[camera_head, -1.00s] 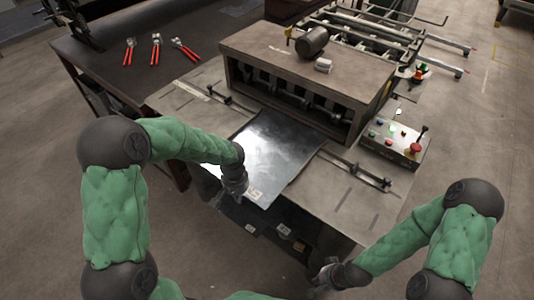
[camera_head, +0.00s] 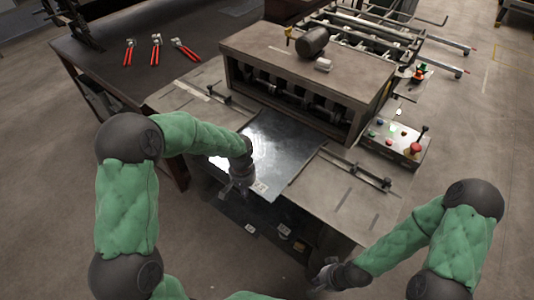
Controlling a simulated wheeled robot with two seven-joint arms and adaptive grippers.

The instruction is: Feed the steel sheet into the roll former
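The shiny steel sheet (camera_head: 275,150) lies flat on the feed table of the roll former (camera_head: 300,75). Its far edge is at the dark roller opening, and how far it reaches inside is hidden. A small pale label (camera_head: 260,187) shows near its near edge. My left gripper (camera_head: 234,191) is at the sheet's near left corner, pointing down. Its fingers are small and dark, so I cannot tell whether they touch the sheet. My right gripper (camera_head: 321,280) is low in front of the machine, away from the sheet; its finger state is unclear.
A control box (camera_head: 395,142) with coloured buttons and a red knob stands right of the feed table. Guide rails (camera_head: 355,172) flank the sheet. A mallet (camera_head: 312,41) lies on the machine top. Red-handled snips (camera_head: 155,50) lie on the dark bench at left.

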